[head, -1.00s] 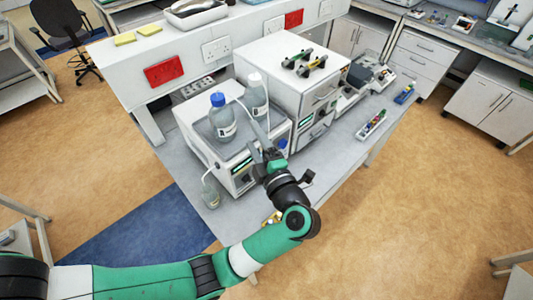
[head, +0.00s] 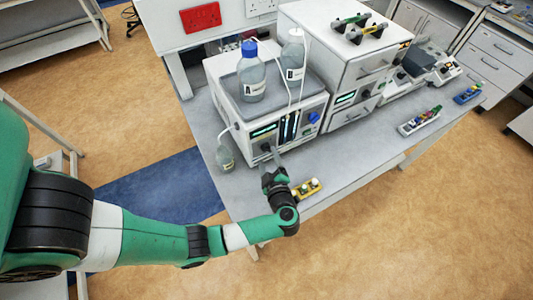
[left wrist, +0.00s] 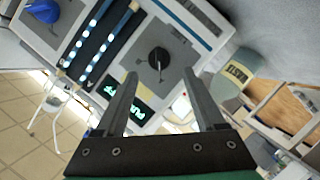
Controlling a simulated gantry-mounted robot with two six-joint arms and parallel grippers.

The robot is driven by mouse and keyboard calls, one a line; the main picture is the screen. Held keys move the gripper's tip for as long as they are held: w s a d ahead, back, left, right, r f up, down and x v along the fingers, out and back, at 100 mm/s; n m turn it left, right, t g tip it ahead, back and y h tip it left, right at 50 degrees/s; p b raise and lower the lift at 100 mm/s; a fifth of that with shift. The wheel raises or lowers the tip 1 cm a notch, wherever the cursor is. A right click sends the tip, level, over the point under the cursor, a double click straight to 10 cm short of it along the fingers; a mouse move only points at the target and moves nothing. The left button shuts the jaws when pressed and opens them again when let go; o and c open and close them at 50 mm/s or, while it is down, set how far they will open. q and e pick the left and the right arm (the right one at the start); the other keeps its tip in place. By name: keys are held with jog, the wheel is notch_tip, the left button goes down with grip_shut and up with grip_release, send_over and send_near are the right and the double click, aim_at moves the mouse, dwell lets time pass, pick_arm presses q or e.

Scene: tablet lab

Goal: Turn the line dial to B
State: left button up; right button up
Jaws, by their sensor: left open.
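A black dial (left wrist: 158,58) on a grey plate shows on the instrument front in the left wrist view. I take it for the line dial; its markings are too small to read. In the head view the dial (head: 265,147) sits low on the left part of the white instrument's front (head: 297,140). My left gripper (head: 276,158) is in front of it, open and empty. In the left wrist view my gripper's fingers (left wrist: 160,76) point at the panel, with the dial just beyond and between the tips. I cannot tell any contact. My right gripper is not in view.
A blue knob (head: 314,117) is on the same front, to the right. Bottles (head: 251,75) with tubing stand on top. A small waste bottle (head: 225,158) stands left of the instrument. A yellow rack (head: 308,187) lies near the bench edge. Bench to the right is partly clear.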

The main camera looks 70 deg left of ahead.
aim_at(266, 151)
pick_arm(q)
jog(key=x, duration=0.3)
jog(key=shift+a, duration=0.2)
grip_shut()
